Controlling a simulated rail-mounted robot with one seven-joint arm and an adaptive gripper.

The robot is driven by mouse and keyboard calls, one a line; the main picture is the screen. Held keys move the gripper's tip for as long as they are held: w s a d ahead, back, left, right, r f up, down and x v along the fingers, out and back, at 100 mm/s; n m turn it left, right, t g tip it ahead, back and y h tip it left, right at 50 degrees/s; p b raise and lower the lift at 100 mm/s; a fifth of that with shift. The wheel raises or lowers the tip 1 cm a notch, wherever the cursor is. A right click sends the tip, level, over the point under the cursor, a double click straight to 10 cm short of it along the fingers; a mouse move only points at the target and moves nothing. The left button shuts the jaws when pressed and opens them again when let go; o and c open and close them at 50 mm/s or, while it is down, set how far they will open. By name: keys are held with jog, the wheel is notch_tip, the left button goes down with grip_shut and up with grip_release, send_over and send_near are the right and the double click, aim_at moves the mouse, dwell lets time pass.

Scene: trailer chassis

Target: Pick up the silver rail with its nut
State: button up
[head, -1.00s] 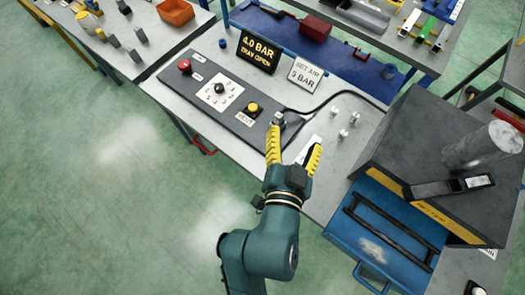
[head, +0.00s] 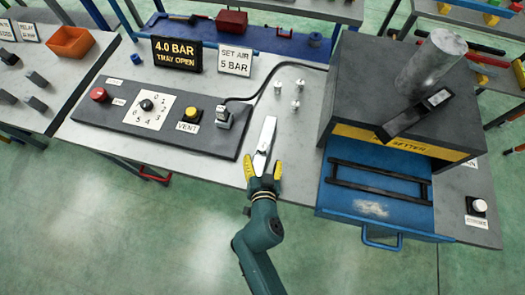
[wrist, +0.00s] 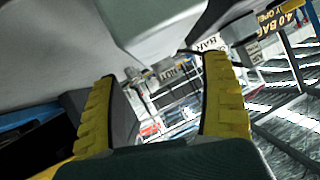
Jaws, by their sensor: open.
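My gripper (head: 264,170) is open, its two yellow fingers apart at the front edge of the grey bench in the head view. The wrist view also shows the open fingers (wrist: 163,80), with no held part clear between them. A pale, flat silver strip (head: 266,138) lies just ahead of the fingers. I cannot tell whether it is the silver rail, and no nut on it can be made out.
A black control panel (head: 150,115) lies left of the strip. Several small silver fittings (head: 295,95) stand behind it. A dark box (head: 400,85) with an open blue drawer (head: 375,190) stands to the right. An orange bin (head: 70,42) is far left.

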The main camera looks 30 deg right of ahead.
aim_at(263, 153)
jog(key=x, duration=0.5)
jog(key=shift+d+r, duration=0.15)
jog(key=shift+d, duration=0.05)
jog(key=shift+s, duration=0.1)
jog(key=c, duration=1.4)
